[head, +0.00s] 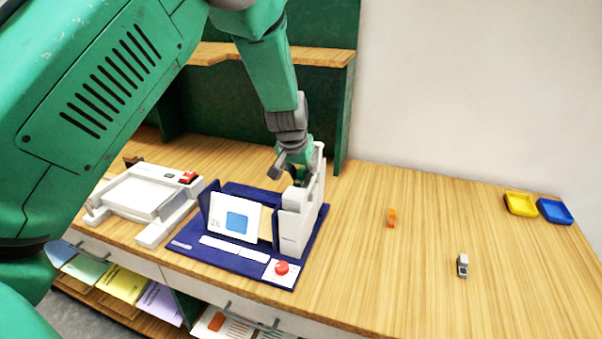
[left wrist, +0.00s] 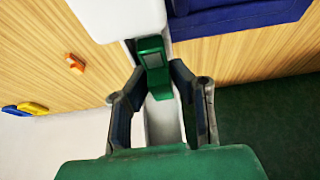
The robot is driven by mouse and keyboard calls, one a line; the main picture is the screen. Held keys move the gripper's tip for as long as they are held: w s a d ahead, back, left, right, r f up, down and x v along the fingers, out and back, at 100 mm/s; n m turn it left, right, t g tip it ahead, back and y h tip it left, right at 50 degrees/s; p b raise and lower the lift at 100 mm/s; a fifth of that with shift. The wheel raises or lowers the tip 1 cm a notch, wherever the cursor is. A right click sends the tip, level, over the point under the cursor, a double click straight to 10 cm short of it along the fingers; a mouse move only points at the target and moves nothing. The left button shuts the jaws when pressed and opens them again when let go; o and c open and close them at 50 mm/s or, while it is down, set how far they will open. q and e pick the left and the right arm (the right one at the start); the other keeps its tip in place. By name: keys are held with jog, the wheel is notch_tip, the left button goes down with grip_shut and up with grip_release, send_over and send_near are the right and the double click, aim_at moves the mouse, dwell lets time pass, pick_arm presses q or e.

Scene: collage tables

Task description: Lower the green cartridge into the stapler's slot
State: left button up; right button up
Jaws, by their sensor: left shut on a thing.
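The stapler (head: 296,222) is a tall white body standing on a dark blue base (head: 228,265) on the wooden table. My left gripper (head: 296,172) is at the top of the stapler, pointing down. In the left wrist view, my left gripper (left wrist: 155,92) is shut on the green cartridge (left wrist: 153,58), which sits between its two dark fingers. The cartridge is over or partly in the white slot (left wrist: 163,122) of the stapler; how deep it is I cannot tell. In the head view the cartridge is mostly hidden by the fingers. My right gripper is not in view.
A white device with a red switch (head: 188,178) stands left of the blue base. A card with a blue square (head: 236,221) and a red button (head: 281,268) are on the base. Orange (head: 391,217) and grey (head: 462,265) small items, yellow (head: 520,204) and blue (head: 555,210) trays lie right.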

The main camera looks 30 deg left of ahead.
pick_arm(q)
jog(key=shift+d+f, duration=0.1)
jog(key=shift+d, duration=0.6)
jog(key=o, duration=1)
jog(key=shift+d, duration=0.1)
jog(key=shift+c, duration=0.2)
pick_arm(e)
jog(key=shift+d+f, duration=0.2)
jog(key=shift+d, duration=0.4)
pick_arm(q)
jog(key=shift+a, duration=0.45)
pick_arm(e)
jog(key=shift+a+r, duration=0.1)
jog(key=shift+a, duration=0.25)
pick_arm(q)
jog(key=shift+r, duration=0.2)
jog(key=v, duration=1.1)
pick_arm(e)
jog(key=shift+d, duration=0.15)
pick_arm(q)
jog(key=shift+s+r, duration=0.1)
jog(key=shift+s, duration=0.05)
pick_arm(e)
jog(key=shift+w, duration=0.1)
